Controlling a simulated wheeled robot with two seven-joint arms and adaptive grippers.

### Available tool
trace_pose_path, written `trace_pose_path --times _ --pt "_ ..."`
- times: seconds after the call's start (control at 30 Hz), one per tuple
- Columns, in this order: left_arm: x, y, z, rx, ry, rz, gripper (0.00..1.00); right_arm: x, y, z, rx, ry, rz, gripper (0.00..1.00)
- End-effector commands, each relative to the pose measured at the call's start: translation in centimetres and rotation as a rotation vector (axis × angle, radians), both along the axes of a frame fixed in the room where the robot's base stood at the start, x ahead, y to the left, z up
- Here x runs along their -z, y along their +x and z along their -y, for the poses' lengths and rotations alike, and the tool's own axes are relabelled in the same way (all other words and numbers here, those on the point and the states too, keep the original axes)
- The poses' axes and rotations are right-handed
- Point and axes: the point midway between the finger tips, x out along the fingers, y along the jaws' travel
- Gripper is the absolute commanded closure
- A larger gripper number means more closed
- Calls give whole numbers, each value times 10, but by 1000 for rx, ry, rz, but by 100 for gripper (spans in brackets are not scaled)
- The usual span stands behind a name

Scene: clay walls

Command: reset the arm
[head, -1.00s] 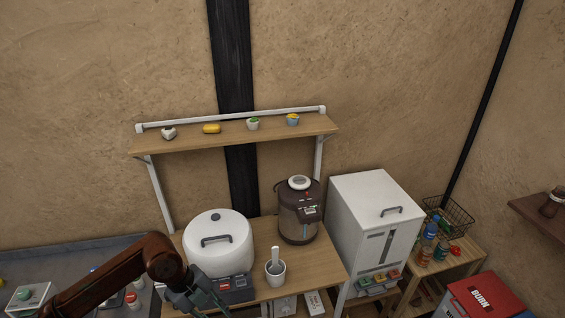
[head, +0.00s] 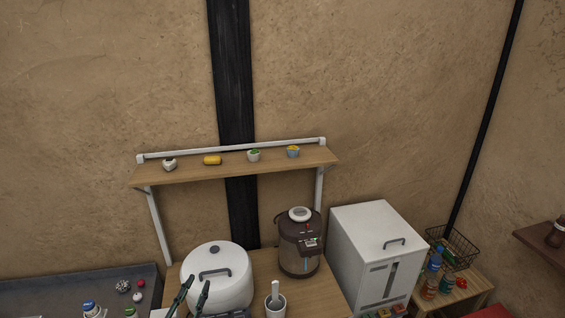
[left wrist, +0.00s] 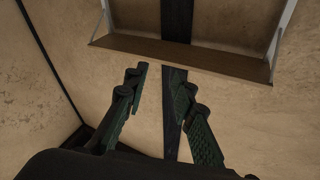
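My left gripper (head: 191,295) shows at the bottom of the head view, in front of the white rice cooker (head: 217,277). Its two dark fingers point up and stand apart. In the left wrist view the same gripper (left wrist: 160,85) is open, with nothing between its fingers, facing the clay wall (left wrist: 100,35) below a wooden shelf (left wrist: 180,58). Most of my left arm is below the edge of the head view. My right gripper does not show.
A dispenser pot (head: 299,245) and a cup with a handle sticking out (head: 275,303) stand on the wooden table. A white cabinet (head: 375,245) is at right. The wall shelf (head: 235,165) holds several small items. A grey counter (head: 60,290) is at left.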

Motion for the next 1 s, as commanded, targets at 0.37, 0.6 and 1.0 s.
trace_pose_path --times 0.37,0.6,1.0 --pt "222 -90 -127 -416 -63 -718 76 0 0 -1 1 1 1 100" --pt "313 -189 -138 -462 -51 -1105 76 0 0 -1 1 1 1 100" --pt "373 -308 -121 -402 -40 -1488 76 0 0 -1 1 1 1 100"
